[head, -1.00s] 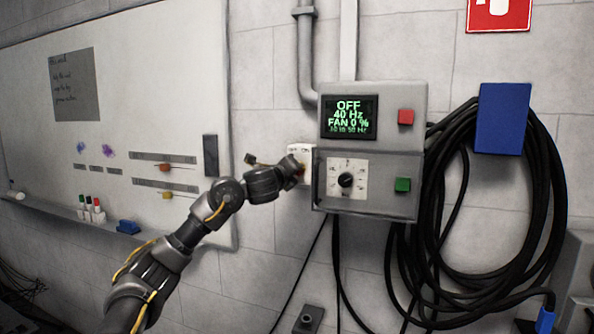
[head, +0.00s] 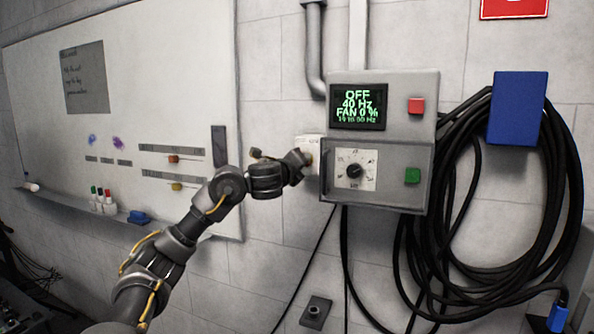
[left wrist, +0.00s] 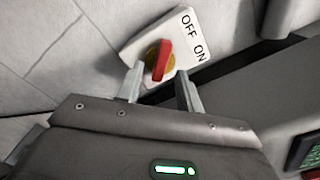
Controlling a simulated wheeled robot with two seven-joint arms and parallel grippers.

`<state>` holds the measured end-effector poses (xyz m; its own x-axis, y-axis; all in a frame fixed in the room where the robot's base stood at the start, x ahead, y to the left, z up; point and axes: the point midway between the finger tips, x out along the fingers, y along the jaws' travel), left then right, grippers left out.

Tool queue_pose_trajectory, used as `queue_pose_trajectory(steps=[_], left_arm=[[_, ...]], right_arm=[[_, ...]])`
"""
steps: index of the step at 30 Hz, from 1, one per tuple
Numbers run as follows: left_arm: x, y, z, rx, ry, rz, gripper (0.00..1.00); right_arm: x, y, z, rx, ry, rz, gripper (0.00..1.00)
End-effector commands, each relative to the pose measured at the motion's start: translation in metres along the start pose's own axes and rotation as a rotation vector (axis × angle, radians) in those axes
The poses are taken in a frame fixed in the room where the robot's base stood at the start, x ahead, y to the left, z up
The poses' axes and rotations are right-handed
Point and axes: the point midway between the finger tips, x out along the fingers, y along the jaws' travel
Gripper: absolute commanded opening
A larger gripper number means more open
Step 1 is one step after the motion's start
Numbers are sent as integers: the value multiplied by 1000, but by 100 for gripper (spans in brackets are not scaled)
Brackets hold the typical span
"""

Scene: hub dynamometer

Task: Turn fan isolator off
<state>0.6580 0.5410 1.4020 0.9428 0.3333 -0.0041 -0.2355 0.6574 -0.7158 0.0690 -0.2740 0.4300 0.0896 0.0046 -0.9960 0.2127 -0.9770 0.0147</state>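The fan isolator (head: 312,142) is a small white plate on the wall, just left of the grey control box. The left wrist view shows the isolator plate (left wrist: 133,47) with a red handle (left wrist: 162,62) on a yellow disc and the printed words OFF and ON. I cannot tell which word the handle points to. My left gripper (left wrist: 160,78) is open, its fingertips on either side of the handle's near end. Contact is not clear. In the head view my left gripper (head: 303,163) partly covers the plate. My right gripper is not in view.
The grey control box (head: 395,80) has a screen (head: 359,107) reading OFF, 40 Hz, FAN 0 %, a black dial (head: 354,171), a red button (head: 416,106) and a green button (head: 412,175). Coiled black cable (head: 570,190) hangs at right. A whiteboard (head: 180,70) is at left.

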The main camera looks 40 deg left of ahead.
Motion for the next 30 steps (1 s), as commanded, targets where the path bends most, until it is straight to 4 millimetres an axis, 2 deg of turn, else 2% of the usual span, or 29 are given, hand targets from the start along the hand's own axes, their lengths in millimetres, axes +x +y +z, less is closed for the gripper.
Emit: queue_pose_trajectory(steps=[6,13,18,30], left_arm=[[-40,-3,-1,3,1,-4,36],[-68,-4,-3,2,5,-4,36],[-75,-3,-4,1,4,-2,36],[-75,-2,-4,0,4,-2,36]], right_arm=[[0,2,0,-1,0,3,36],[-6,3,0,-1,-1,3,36],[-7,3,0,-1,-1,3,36],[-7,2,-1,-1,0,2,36]])
